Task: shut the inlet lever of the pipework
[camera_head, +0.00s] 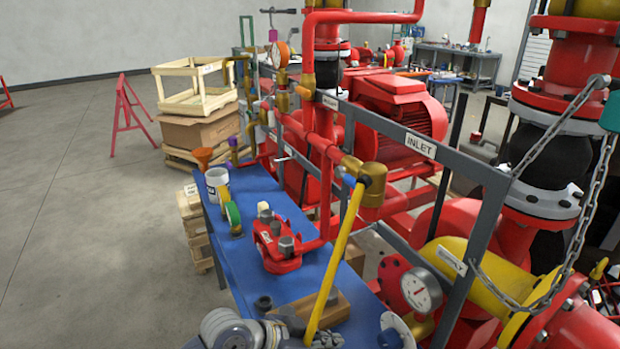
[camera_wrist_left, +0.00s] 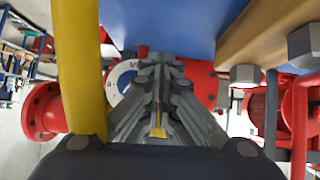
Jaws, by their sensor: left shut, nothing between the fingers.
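The inlet lever (camera_head: 337,250) is a long yellow bar on a brass valve body (camera_head: 373,180), below the frame's INLET label (camera_head: 420,146). It slants down and to the left from the valve toward the bottom of the head view. In the left wrist view a yellow bar, apparently the same lever (camera_wrist_left: 80,70), stands upright left of my fingers. My left gripper (camera_head: 325,339) is low in the head view, close beside the lever's lower end. In the wrist view the left gripper (camera_wrist_left: 158,100) is shut and empty. Whether it touches the lever cannot be told. My right gripper is not in view.
A blue bench (camera_head: 222,224) holds a red flanged part (camera_head: 275,250), a wooden block (camera_head: 335,308) and a white tub (camera_head: 215,183). A pressure gauge (camera_head: 421,290) and a hanging chain (camera_head: 590,200) are to the right. Floor at left is mostly open.

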